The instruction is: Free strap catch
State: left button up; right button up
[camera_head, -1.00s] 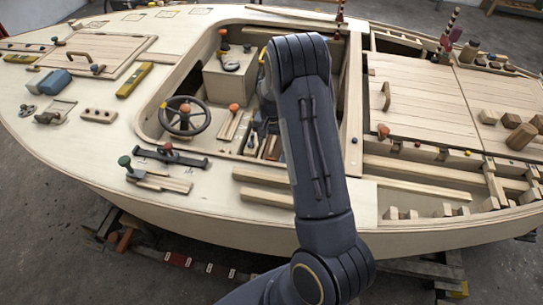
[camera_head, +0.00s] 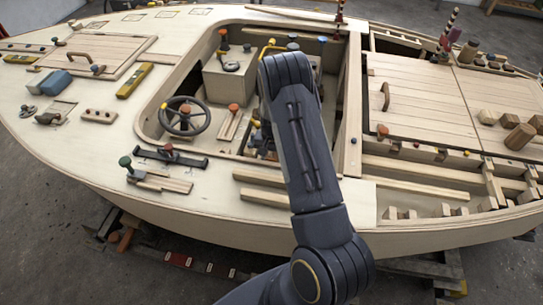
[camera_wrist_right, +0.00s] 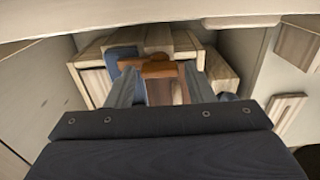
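In the right wrist view, a brown wooden catch-like piece (camera_wrist_right: 158,70) stands in front of a pale wooden box (camera_wrist_right: 93,82). A blue piece (camera_wrist_right: 122,57), possibly the strap, shows beside it at the left. My right gripper (camera_wrist_right: 158,88) has its grey fingers apart, one on each side of the brown piece. I cannot tell whether they touch it. In the head view my right arm reaches down into the cockpit, and its forearm hides most of the gripper and the catch area. My left gripper is not in view.
The cockpit rim (camera_head: 142,118) surrounds the work area. A steering wheel (camera_head: 186,116) and a pale console (camera_head: 229,77) stand left of my arm. Pale wooden beams (camera_head: 262,197) lie on the near side. A hatch (camera_head: 415,95) with a handle is at the right.

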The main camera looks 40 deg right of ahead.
jog(key=c, duration=0.7)
jog(key=n+b, duration=0.3)
jog(key=shift+f, duration=0.15)
jog(key=n+b, duration=0.3)
jog(key=n, duration=0.1)
jog(key=shift+a+n, duration=0.1)
jog(key=shift+n, duration=0.3)
jog(key=n+b, duration=0.2)
jog(key=n, duration=0.5)
jog(key=n+b, duration=0.1)
jog(key=n, duration=0.2)
jog(key=shift+a+r, duration=0.15)
jog(key=shift+r, duration=0.05)
